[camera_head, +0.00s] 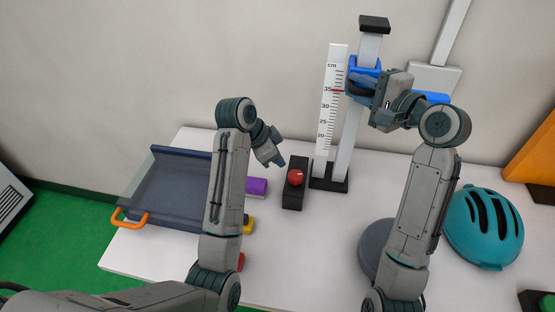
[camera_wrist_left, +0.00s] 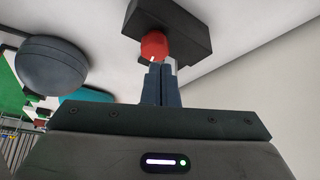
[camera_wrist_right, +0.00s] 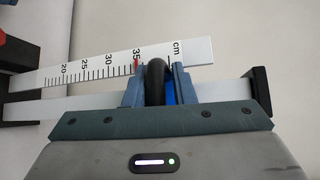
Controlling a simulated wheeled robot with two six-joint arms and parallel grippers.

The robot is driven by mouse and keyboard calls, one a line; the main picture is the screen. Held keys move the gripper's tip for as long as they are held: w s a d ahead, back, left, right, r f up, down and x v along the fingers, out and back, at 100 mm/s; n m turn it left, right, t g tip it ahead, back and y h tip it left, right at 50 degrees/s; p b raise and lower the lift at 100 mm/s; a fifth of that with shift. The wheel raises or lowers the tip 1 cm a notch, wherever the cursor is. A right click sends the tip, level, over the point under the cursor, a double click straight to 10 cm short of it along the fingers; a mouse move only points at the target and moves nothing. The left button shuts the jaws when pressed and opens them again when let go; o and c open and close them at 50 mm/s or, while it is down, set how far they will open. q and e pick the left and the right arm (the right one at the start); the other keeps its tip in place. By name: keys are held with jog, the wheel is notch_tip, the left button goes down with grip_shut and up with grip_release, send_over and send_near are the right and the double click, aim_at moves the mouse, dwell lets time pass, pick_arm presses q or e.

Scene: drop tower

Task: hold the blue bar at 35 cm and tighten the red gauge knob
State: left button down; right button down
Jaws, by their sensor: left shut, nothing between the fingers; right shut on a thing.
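The blue bar (camera_head: 437,97) sits across the upright post in front of the white cm scale (camera_head: 331,110). My right gripper (camera_head: 370,92) is shut on the bar's black grip, which shows between its fingers in the right wrist view (camera_wrist_right: 157,80). The grip is near the red mark at 35 on the scale. The red knob (camera_head: 296,178) is on a black block (camera_head: 292,198) left of the post. In the left wrist view the knob (camera_wrist_left: 154,46) is just beyond the fingertips. My left gripper (camera_head: 280,162) is shut and empty; I cannot tell whether it touches the knob.
A blue-grey tray (camera_head: 170,185) with an orange handle stands at the left. A purple block (camera_head: 257,187) lies near the left arm. A teal helmet (camera_head: 485,226) and a grey round thing (camera_head: 374,247) are at the right. White table (camera_head: 310,255) is bare between my arms.

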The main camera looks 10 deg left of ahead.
aim_at(295, 179)
pick_arm(q)
notch_tip(295, 179, down, 6)
jog(key=s+d, duration=0.1)
dwell(0.8)
jog(key=shift+w+d, duration=0.1)
jog(key=shift+d, duration=0.15)
dwell(0.5)
